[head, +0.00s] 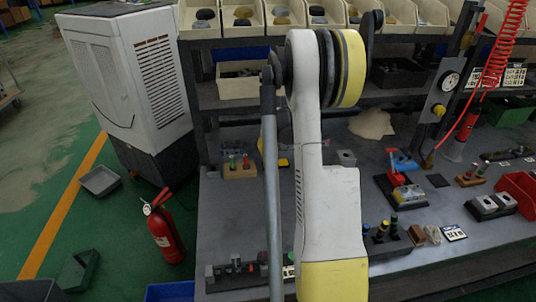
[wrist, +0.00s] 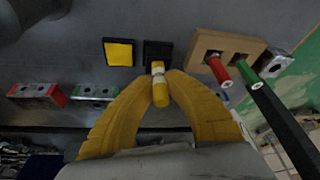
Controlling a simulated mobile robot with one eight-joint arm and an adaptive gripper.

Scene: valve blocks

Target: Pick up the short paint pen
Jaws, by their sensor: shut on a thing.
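In the wrist view my gripper (wrist: 160,80) has its two yellow curved fingers closed together on a short yellow pen with a white band (wrist: 159,92). The pen's far end overlaps a small black square block (wrist: 157,52); I cannot tell whether the two touch. A wooden block (wrist: 208,43) to the right holds a red pen (wrist: 218,70) and a longer-looking green pen (wrist: 241,73). In the head view the wooden block (head: 239,171) stands left of my arm, which hides my gripper and the held pen.
A yellow-topped black square (wrist: 119,53) lies left of the pen. Red-and-green-ended metal valve blocks (wrist: 95,91) sit farther left. In the head view, a red-handled valve (head: 394,168) and several dark pens (head: 387,230) stand right of my arm. Shelves with bins line the back.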

